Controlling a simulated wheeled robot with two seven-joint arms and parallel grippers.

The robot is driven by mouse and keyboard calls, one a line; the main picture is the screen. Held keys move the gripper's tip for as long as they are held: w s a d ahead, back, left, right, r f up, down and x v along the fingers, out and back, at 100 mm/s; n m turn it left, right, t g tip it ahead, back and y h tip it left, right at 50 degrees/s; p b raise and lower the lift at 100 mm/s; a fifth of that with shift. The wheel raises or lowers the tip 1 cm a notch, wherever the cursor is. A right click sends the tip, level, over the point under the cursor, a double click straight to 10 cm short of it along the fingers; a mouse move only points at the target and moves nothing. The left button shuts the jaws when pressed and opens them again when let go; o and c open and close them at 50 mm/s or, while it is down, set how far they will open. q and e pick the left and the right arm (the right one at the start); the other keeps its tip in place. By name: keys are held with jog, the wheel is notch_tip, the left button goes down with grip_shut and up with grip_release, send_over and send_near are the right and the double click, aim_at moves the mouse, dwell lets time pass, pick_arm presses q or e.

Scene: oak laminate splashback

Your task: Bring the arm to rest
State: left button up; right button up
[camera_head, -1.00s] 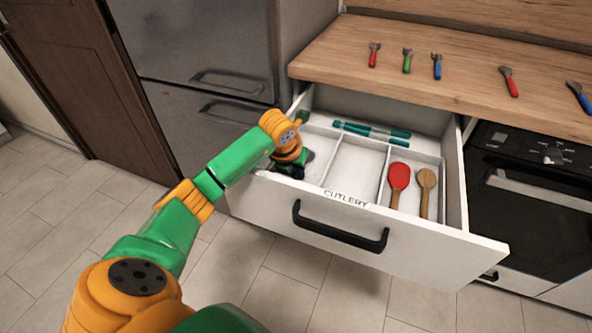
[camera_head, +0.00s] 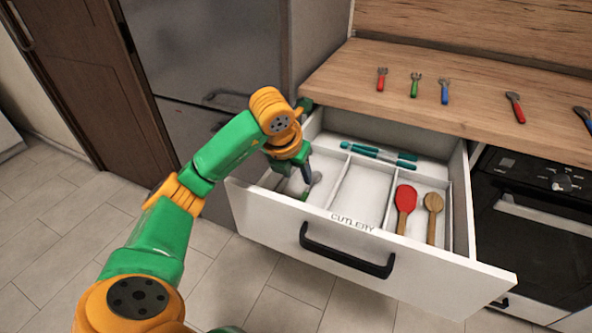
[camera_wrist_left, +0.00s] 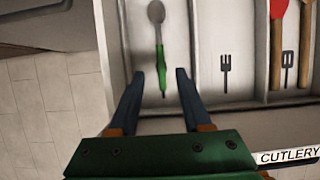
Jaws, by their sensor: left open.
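My left gripper (camera_head: 300,172) is over the left compartment of the open cutlery drawer (camera_head: 345,228). Its two dark blue fingers are apart and empty, as the left wrist view (camera_wrist_left: 160,92) shows. Below them a spoon with a grey bowl and green handle (camera_head: 314,181) lies in that compartment. In the wrist view the spoon (camera_wrist_left: 159,55) lies lengthwise, its handle pointing toward the gap between the fingers, and appears free of them. My right gripper is not in view.
The middle compartment (camera_head: 358,195) is empty, with a fork mark. A red spatula (camera_head: 405,200) and wooden spoon (camera_head: 433,205) lie in the right one; teal utensils (camera_head: 378,155) lie behind. Several utensils lie on the counter (camera_head: 470,110). The fridge (camera_head: 215,55) stands behind my arm.

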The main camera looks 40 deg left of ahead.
pick_arm(q)
jog(key=shift+s+r, duration=0.1)
jog(key=shift+r, duration=0.15)
